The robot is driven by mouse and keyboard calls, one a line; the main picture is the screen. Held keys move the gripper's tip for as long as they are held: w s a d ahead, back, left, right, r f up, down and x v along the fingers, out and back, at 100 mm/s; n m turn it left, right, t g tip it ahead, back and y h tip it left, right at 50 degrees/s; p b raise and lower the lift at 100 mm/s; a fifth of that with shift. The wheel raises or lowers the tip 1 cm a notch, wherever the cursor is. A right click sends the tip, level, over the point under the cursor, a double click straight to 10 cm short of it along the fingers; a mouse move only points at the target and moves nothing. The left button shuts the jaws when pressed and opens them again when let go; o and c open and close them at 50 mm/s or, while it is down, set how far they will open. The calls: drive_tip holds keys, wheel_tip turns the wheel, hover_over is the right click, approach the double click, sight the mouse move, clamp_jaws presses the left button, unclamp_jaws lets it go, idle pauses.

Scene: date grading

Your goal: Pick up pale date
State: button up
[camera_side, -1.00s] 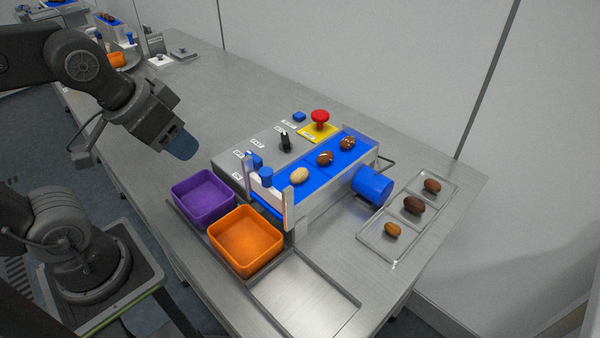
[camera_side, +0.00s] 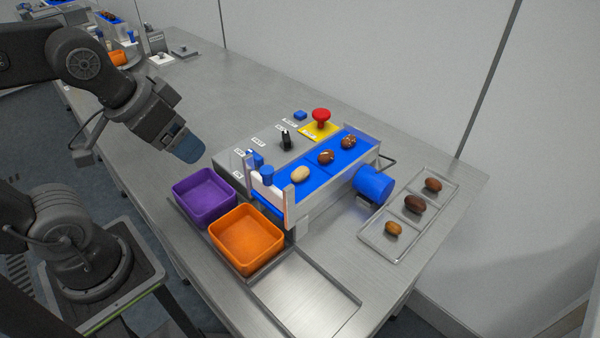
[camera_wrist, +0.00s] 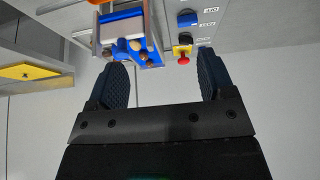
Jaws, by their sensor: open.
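The pale date (camera_side: 300,174) lies on the blue conveyor belt (camera_side: 314,172), at the end nearest the bins. Two dark brown dates, the middle one (camera_side: 326,157) and the far one (camera_side: 348,142), lie behind it on the same belt. My gripper (camera_side: 187,147) hangs above the bench, left of the conveyor and apart from the date. In the wrist view my gripper (camera_wrist: 161,82) shows two blue fingers spread with nothing between them.
A purple bin (camera_side: 204,196) and an orange bin (camera_side: 246,240) stand at the belt's near end. A red button (camera_side: 321,115) and a black knob (camera_side: 286,138) stand beside the belt.

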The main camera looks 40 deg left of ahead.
drive_tip(key=w+d+r+n+g, duration=0.3)
drive_tip(key=w+n, duration=0.6)
drive_tip(key=n+g, duration=0.3)
drive_tip(key=n, duration=0.6)
approach(299, 168)
wheel_tip(299, 168, down, 10)
drive_tip(key=shift+s+f, duration=0.15)
drive_tip(key=c, duration=0.8)
